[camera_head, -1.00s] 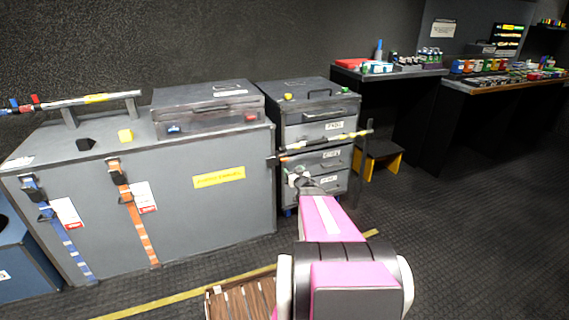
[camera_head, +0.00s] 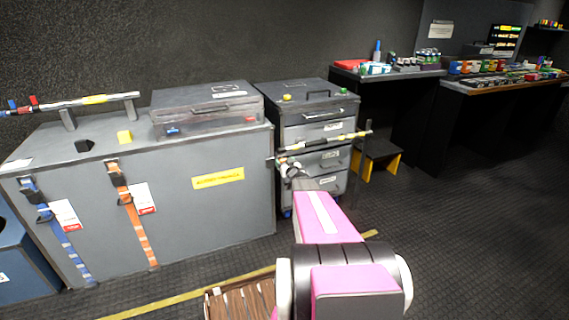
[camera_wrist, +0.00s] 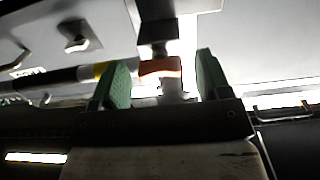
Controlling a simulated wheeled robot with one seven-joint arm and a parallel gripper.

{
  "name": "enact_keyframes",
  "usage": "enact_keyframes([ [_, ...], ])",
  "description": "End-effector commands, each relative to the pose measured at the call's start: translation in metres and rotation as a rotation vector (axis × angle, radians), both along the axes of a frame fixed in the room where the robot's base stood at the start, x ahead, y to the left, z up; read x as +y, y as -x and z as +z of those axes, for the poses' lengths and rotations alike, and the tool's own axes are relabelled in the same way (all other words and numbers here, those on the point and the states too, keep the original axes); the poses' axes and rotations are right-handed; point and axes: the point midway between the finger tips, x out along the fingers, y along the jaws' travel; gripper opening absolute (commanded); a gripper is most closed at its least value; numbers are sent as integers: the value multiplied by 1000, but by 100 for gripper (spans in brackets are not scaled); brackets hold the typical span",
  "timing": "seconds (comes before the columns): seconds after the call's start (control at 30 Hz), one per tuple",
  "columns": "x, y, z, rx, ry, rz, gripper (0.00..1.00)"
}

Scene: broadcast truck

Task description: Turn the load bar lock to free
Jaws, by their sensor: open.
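The load bar (camera_head: 330,143) runs across the front of the grey drawer cart, with yellow marks along it. In the wrist view the bar (camera_wrist: 52,78) comes in from the left, dark with a yellow band. An orange piece (camera_wrist: 160,67), which looks like the lock, sits at its right end under a dark bracket. My gripper (camera_wrist: 163,78) is open. Its two green fingers stand on either side of the orange piece, with a small gap showing on each side. In the head view my gripper (camera_head: 289,169) is at the bar's left end, small and partly hidden by my arm.
The grey drawer cart (camera_head: 303,96) stands behind the bar. A large grey case (camera_head: 215,207) with blue and orange straps is to the left. A yellow-legged step stool (camera_head: 382,152) is to the right. A wooden slatted item (camera_head: 241,300) lies on the floor in front.

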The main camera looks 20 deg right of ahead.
Motion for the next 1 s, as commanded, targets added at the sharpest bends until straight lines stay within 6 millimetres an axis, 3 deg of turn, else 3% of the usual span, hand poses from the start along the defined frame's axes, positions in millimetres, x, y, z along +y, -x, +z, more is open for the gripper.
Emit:
enact_keyframes([
  [0.33, 0, -6, 1, 0, 0, 0, 67],
  [0.47, 0, -6, 0, 0, 0, 0, 25],
  [0.5, 0, -6, 0, 0, 0, 0, 21],
  [1.0, 0, -5, 0, -4, 112, 0, 21],
])
